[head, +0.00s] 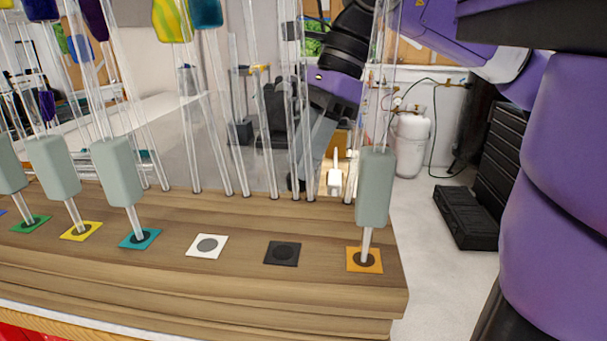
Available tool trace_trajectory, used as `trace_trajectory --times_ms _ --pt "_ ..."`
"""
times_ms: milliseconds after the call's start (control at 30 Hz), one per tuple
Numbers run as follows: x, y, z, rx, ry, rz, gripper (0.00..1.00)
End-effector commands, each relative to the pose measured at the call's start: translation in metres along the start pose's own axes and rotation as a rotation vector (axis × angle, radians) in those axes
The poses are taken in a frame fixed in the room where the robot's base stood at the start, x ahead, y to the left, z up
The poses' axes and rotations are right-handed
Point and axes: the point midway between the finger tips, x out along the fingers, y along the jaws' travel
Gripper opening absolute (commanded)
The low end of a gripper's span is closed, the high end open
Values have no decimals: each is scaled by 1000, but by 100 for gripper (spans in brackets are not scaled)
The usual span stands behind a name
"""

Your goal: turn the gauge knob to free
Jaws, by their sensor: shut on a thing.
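My gripper (303,165) is low behind the wooden block, partly covered by upright clear rods. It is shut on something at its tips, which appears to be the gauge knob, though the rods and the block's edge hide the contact. I cannot make out the knob's face, markings or setting. A small white upright piece (335,181) shows just right of the gripper, and I cannot tell whether it belongs to the gauge.
The wooden block (200,285) spans the front, with coloured square pads along it. A rod with a grey-green sleeve (375,188) stands on the orange pad (351,268); several similar rods stand at left. The white pad (207,252) and black pad (297,262) are bare.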

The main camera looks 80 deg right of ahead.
Motion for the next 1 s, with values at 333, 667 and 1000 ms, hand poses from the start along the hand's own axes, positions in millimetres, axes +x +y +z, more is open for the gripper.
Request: trace_trajectory --times_ms 333,667,1000 --pt "1 2 -1 148 1 -63 0" --pt "0 2 0 184 1 -76 0" --pt "0 2 0 183 1 -75 44"
